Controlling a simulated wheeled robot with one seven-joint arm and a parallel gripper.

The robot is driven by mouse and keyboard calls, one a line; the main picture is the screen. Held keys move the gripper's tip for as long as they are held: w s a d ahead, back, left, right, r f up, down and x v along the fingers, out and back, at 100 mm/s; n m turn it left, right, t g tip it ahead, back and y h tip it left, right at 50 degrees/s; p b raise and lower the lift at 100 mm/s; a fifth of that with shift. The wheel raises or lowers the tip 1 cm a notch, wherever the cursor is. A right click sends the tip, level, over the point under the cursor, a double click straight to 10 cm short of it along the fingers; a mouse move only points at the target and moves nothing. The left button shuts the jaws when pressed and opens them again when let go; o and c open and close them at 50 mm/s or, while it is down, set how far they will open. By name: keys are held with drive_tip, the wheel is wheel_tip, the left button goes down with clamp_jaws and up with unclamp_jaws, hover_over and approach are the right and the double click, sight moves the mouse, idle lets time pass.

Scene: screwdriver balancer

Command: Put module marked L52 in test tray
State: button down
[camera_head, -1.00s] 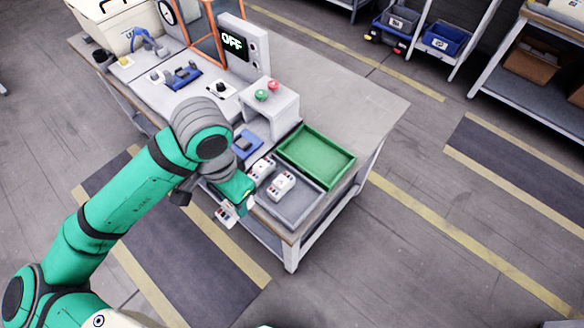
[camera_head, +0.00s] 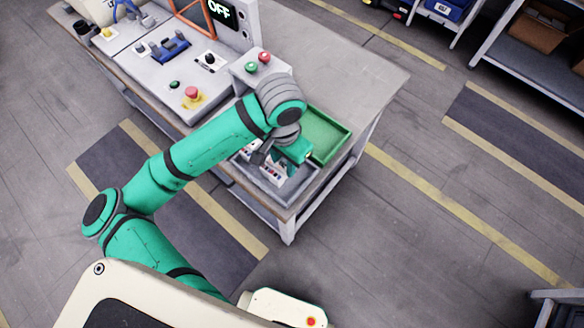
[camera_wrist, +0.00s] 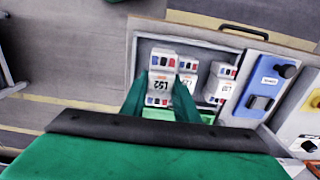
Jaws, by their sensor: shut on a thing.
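My gripper (camera_wrist: 159,97) is shut on a white module marked L52 (camera_wrist: 158,84), with red and blue parts at its top, held between the two green fingers. In the head view my gripper (camera_head: 283,152) is over the grey tray (camera_head: 302,184), and the arm hides much of it. In the wrist view two similar white modules stand beside the held one, a middle module (camera_wrist: 189,76) and a right module (camera_wrist: 222,82). I cannot tell whether the held module touches the tray floor. The green tray (camera_head: 327,135) adjoins the grey tray and looks empty where visible.
A blue device (camera_wrist: 265,83) with a dark knob is beside the grey tray in the wrist view. A control panel with a red button (camera_head: 191,92) and a box with green and red buttons (camera_head: 252,67) stand on the table. The table's far right surface (camera_head: 350,75) is clear.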

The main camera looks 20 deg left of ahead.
drive_tip(key=shift+w+d+f, duration=0.25)
drive_tip(key=shift+d+f, duration=0.05)
drive_tip(key=shift+f, duration=0.15)
drive_tip(key=shift+w+d+f, duration=0.25)
drive_tip(key=shift+f, duration=0.2)
drive_tip(key=shift+w+d+f, duration=0.1)
drive_tip(key=shift+f, duration=0.8)
drive_tip(key=shift+w+d+f, duration=0.1)
drive_tip(key=shift+f, duration=0.8)
drive_tip(key=shift+f, duration=0.1)
drive_tip(key=c, duration=1.7)
unclamp_jaws()
drive_tip(key=shift+o, duration=0.2)
